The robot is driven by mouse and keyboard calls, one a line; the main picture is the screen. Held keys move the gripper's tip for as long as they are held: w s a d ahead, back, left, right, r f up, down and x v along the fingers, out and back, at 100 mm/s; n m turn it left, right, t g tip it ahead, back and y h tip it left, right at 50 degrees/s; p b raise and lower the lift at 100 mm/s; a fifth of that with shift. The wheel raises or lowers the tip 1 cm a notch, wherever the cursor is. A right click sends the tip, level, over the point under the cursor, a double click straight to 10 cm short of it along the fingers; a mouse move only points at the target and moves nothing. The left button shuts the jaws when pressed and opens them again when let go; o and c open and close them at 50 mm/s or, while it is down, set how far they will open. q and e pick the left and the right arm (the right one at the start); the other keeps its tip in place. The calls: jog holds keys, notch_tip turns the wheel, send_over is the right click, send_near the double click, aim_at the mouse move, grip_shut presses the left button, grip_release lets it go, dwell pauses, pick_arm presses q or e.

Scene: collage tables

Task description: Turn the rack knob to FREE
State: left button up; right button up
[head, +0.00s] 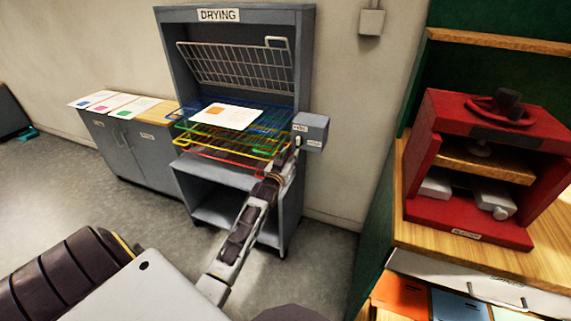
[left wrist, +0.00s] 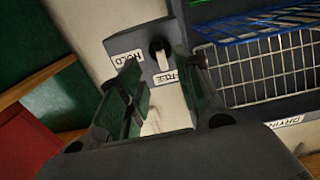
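The rack knob (left wrist: 159,50), a small pale lever with a dark top, sits on a grey control box (head: 311,130) at the right side of the drying rack (head: 304,50). In the left wrist view a HOLD label (left wrist: 127,57) is to its left and a FREE label (left wrist: 165,77) is just below it. I cannot tell for sure which label it is set to. My left gripper (head: 287,160) is just below the box. In the wrist view its fingers (left wrist: 165,85) are apart and empty, with the knob beyond the gap between them. My right gripper is not in view.
Coloured wire shelves (head: 185,125) carry a white sheet (head: 227,117) beside the gripper. A wire grid (head: 235,65) is tilted up above. A low cabinet (head: 130,145) with sheets stands left. A red press (head: 470,235) stands on the wooden bench at right.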

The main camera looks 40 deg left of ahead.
pick_arm(q)
jog(key=shift+v, duration=2)
